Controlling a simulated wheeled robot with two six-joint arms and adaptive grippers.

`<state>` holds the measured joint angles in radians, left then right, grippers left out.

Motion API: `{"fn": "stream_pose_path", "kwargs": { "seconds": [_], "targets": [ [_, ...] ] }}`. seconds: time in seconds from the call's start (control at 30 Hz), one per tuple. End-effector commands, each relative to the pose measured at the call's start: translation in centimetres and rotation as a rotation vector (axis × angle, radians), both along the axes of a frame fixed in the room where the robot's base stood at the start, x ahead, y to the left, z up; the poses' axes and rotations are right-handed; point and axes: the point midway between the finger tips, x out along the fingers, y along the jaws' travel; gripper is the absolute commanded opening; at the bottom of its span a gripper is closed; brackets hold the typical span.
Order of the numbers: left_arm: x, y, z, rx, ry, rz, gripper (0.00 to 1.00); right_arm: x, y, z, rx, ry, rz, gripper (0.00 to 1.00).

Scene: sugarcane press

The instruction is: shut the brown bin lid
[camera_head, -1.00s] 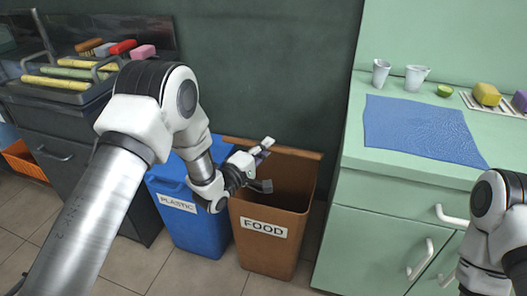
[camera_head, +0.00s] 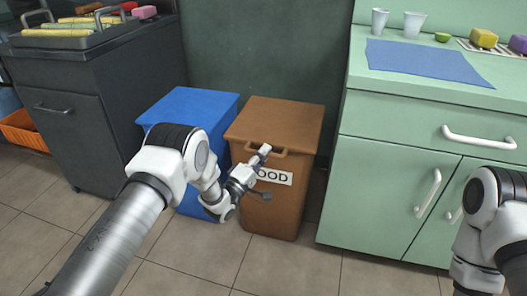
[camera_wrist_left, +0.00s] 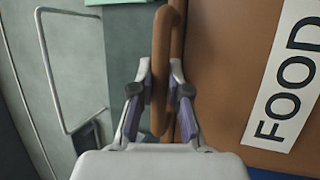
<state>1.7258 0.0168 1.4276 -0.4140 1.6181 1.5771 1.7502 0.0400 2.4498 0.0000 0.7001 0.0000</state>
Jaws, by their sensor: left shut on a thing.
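The brown bin (camera_head: 272,212) stands on the floor with a white FOOD label (camera_head: 277,177) on its front. Its brown lid (camera_head: 280,120) lies flat over the top, down on the bin. My left gripper (camera_head: 265,153) is at the lid's front handle (camera_head: 282,152). In the left wrist view the brown handle (camera_wrist_left: 165,75) stands between the two fingers of my left gripper (camera_wrist_left: 160,95), which is shut on it. The FOOD label (camera_wrist_left: 287,75) shows to the right there. Of my right arm, only links show at the right edge; its gripper is out of view.
A blue bin (camera_head: 196,107) with its lid down stands just left of the brown bin. A green counter (camera_head: 350,165) with drawers and white handles stands to the right. A dark cabinet (camera_head: 120,110) is at the left. Tiled floor in front is clear.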

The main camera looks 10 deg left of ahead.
Motion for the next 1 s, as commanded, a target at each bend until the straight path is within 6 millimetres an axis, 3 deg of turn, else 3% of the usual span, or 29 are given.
{"fn": "stream_pose_path", "kwargs": {
  "seconds": [0.4, 0.43, 0.47, 1.0],
  "targets": [
    [-0.16, -0.06, -1.00, 0.002, 0.015, -0.001, 0.00, -0.01, 0.00, -0.18, 0.000, 0.000, 0.000, 0.00],
    [-0.16, -0.06, -1.02, 0.003, 0.016, 0.000, 0.18, -0.01, 0.00, -0.19, 0.000, 0.000, 0.000, 0.00],
    [-0.17, -0.07, -1.05, 0.002, 0.017, -0.001, 0.27, -0.01, 0.00, -0.19, 0.000, 0.000, 0.000, 0.00],
    [-0.30, 0.14, -0.80, 0.002, 0.010, 0.001, 0.27, -0.02, 0.00, -0.16, 0.000, 0.001, 0.000, 0.00]
  ]
}}
